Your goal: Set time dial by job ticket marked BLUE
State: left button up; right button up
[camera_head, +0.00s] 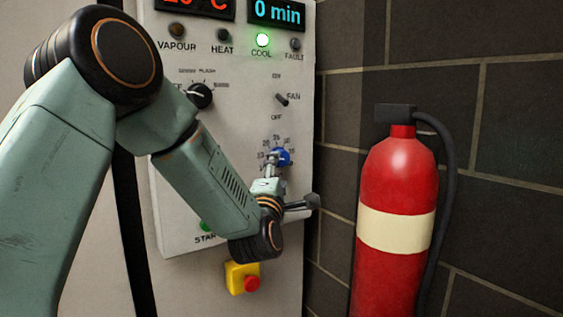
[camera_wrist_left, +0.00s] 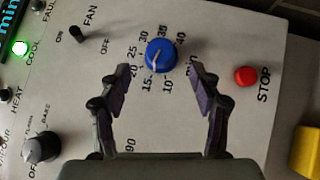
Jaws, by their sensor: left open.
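The time dial is a blue knob (camera_head: 283,156) with a white pointer line, low on the pale control panel, ringed by numbers. In the left wrist view the blue knob (camera_wrist_left: 161,55) has marks including 10, 15, 25, 30 and 40; I cannot tell which end of the line points. My left gripper (camera_head: 272,180) is just in front of the dial. In the left wrist view its two dark fingers (camera_wrist_left: 160,80) are open and empty, with the knob just beyond and between the tips. No job ticket shows. My right gripper is not in view.
A display (camera_head: 277,12) reads 0 min, and the COOL lamp (camera_head: 263,40) is green. The FAN switch (camera_wrist_left: 76,35) and red STOP button (camera_wrist_left: 245,76) flank the dial. A yellow box with a red button (camera_head: 242,278) hangs below. A fire extinguisher (camera_head: 398,180) stands at the right.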

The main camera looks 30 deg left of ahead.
aim_at(282, 160)
pick_arm(q)
jog(key=shift+x, duration=3.1)
jog(key=shift+w, duration=0.1)
jog(key=c, duration=1.1)
jog(key=shift+f+n+y+b, duration=0.2)
jog(key=shift+n+y+b, duration=0.15)
jog(key=shift+b, duration=0.95)
jog(key=shift+c, duration=0.2)
jog(key=shift+r+n+t+y+b, duration=0.1)
jog(key=shift+n+t+y+b, duration=0.2)
jog(key=shift+b, duration=0.3)
jog(key=shift+r, duration=0.1)
jog(key=o, duration=1.1)
jog(key=shift+o, duration=0.2)
